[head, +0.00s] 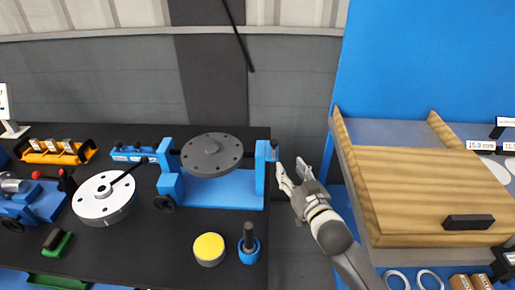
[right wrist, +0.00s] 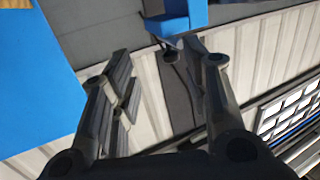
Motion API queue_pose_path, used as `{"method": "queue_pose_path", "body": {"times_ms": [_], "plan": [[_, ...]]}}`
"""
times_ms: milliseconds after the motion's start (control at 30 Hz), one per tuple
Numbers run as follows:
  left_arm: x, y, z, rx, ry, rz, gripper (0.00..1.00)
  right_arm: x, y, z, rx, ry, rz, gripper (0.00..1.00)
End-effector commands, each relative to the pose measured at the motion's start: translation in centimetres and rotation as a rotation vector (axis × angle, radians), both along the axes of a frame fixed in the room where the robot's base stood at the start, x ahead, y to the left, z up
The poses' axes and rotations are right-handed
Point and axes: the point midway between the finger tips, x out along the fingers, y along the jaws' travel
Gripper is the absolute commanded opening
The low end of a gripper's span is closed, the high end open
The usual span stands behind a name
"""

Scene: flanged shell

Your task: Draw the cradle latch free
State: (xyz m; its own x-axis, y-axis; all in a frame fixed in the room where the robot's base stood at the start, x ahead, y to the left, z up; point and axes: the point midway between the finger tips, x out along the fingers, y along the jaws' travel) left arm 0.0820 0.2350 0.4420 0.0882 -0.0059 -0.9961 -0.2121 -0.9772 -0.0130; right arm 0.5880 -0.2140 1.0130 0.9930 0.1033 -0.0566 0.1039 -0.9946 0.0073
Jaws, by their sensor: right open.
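A blue cradle (head: 222,190) stands on the black table and carries a dark grey flanged disc (head: 212,152) with holes around its rim. A small latch (head: 274,151) shows at the cradle's right post (head: 261,168); its details are too small to tell. My right gripper (head: 304,168) is open and empty just right of that post, apart from it. In the right wrist view, the open fingers (right wrist: 158,58) point toward a blue block (right wrist: 175,18) with a small dark knob (right wrist: 169,43) below it, near the right fingertip. My left gripper is out of view.
A white flanged disc (head: 104,197), a yellow-topped cylinder (head: 209,248) and a dark peg in a blue holder (head: 249,245) stand on the black table (head: 150,250). A wooden-topped bench (head: 425,190) stands right of my arm. A floor gap separates them.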

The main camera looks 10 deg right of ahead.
Motion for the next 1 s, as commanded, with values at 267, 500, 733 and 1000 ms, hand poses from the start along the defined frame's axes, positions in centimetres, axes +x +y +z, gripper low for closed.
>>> {"method": "queue_pose_path", "body": {"times_ms": [267,500,733,1000], "plan": [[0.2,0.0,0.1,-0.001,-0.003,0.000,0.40,0.6,0.4,3.3,0.014,-0.061,0.008,0.43],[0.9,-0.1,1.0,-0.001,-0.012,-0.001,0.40,4.2,0.8,3.4,0.012,-0.060,0.008,0.43],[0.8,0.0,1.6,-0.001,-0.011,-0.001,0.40,7.7,1.3,3.3,0.013,-0.058,0.009,0.43],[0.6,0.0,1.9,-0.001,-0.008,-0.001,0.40,10.1,1.5,3.2,0.013,-0.058,0.009,0.43]]}}
